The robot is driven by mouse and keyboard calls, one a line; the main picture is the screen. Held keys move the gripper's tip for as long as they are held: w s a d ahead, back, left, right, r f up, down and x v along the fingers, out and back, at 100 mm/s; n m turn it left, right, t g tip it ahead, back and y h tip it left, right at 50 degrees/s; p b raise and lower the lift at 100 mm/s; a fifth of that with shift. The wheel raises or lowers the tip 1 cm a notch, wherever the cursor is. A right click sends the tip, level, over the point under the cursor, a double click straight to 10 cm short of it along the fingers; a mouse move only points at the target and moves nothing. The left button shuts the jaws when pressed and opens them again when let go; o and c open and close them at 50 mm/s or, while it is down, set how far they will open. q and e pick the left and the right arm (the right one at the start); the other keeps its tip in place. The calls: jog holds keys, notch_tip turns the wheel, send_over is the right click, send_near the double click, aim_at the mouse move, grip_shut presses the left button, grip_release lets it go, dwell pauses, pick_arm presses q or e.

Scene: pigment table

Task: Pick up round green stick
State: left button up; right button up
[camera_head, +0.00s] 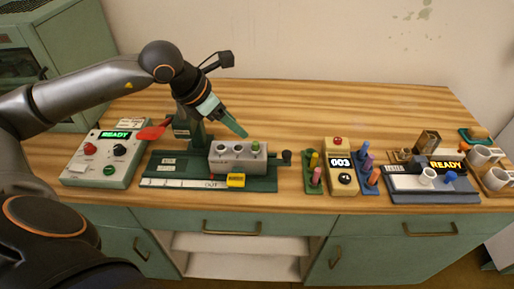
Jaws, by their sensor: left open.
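A small round green stick (255,147) stands upright at the right end of a grey block (235,163), with only its upper part showing. The block sits on a dark green fixture (268,184) at the middle left of the table. My left gripper (239,131) reaches in from the left and points down and right, its teal fingers just above and to the left of the stick. It is open and appears apart from the stick; the gap between its fingers is hard to see. My right gripper is out of view.
A control box (107,158) reading READY stands left of the fixture. Right of it are peg racks (314,181) around a counter box (341,176) reading 003, then a tray (432,194) with white and blue pieces. The table's (330,112) back middle is clear.

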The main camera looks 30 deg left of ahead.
aim_at(255, 143)
pick_arm(q)
jog(key=x, duration=0.4)
jog(key=shift+p, duration=0.3)
jog(key=p+x, duration=0.1)
jog(key=x, duration=0.3)
jog(key=shift+d+f, duration=0.15)
jog(key=shift+f, duration=0.1)
jog(key=shift+w+f, duration=0.25)
jog(key=shift+f, duration=0.15)
grip_shut()
